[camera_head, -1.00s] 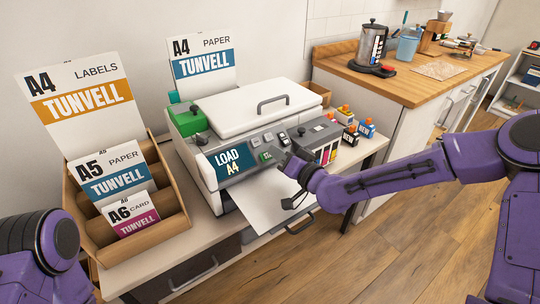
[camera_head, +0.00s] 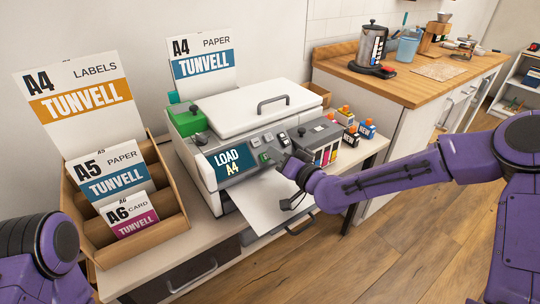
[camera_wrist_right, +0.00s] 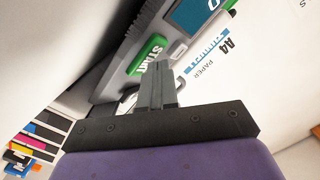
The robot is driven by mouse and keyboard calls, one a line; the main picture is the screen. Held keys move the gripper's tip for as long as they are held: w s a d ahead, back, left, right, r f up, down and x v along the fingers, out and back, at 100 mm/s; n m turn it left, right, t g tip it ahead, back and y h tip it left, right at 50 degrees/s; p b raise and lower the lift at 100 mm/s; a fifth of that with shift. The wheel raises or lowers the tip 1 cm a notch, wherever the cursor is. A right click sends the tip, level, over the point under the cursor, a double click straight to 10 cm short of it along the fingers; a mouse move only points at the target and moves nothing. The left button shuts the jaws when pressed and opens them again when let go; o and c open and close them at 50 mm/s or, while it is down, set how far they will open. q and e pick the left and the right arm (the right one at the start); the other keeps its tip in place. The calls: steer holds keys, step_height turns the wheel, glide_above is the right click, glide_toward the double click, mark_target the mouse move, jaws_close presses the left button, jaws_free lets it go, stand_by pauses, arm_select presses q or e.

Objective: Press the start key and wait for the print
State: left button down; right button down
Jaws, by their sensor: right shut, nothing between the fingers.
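The white and grey printer (camera_head: 235,110) stands on the low table with its lid closed. Its display (camera_head: 231,160) reads "LOAD A4". The green start key (camera_wrist_right: 147,53) shows large in the right wrist view, marked START; in the head view it is small on the front panel. My right gripper (camera_head: 281,160) is shut and empty, just right of the key in the head view. In the wrist view its fingertips (camera_wrist_right: 158,70) point at the panel close beside the key; I cannot tell whether they touch. My left arm shows at lower left, its gripper out of frame.
A wooden rack (camera_head: 165,215) with A4, A5 and A6 packs stands left. An A4 paper pack (camera_head: 203,65) stands behind the printer. Small ink boxes (camera_head: 350,135) stand at the right.

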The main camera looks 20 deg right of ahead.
steer(key=shift+f, duration=0.15)
stand_by(0.3)
steer(key=shift+s+d+r+p, duration=0.2)
steer(key=shift+s+r+p, duration=0.3)
steer(key=shift+r+p, duration=0.2)
steer(key=s+r+p, duration=0.1)
steer(key=r+p, duration=0.1)
steer(key=s+d+r+p, duration=0.1)
steer(key=s+p, duration=0.1)
steer(key=shift+r, duration=0.4)
stand_by(0.4)
